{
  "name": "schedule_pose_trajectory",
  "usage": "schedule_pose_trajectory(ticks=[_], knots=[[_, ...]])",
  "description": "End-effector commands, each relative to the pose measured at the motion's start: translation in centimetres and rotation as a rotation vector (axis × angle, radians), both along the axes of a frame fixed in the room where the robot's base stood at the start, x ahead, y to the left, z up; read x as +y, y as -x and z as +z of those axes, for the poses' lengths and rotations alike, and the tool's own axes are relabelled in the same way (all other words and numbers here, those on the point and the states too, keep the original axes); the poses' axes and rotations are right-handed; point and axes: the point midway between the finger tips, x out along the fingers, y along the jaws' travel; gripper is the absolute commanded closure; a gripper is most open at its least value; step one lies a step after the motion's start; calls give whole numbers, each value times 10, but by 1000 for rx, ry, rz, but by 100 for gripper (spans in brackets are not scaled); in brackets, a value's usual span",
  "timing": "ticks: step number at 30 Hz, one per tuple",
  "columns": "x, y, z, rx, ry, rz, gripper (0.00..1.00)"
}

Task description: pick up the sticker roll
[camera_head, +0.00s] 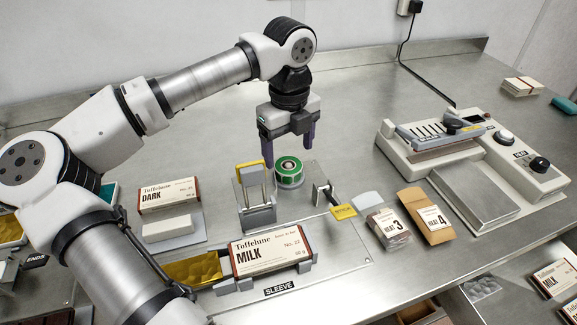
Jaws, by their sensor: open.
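The sticker roll (289,172) is a green and white roll with a dark centre. Nothing is held between the fingers.
A yellow-handled stand (257,205) is just left of the roll. A small upright bracket with a yellow tag (343,211) is to the right. A MILK box (270,251) lies in front, a DARK box (169,195) at left. A sealing machine (470,165) fills the right.

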Motion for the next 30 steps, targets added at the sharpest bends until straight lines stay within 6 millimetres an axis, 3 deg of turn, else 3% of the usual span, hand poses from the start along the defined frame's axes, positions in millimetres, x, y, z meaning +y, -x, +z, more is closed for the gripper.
schedule_pose_trajectory(ticks=[7,16,27,30], knots=[[1,2,-32,2,2,0,23],[1,2,-37,-1,1,0,24],[1,2,-36,-1,1,0,71],[1,2,-36,-1,1,0,71]])
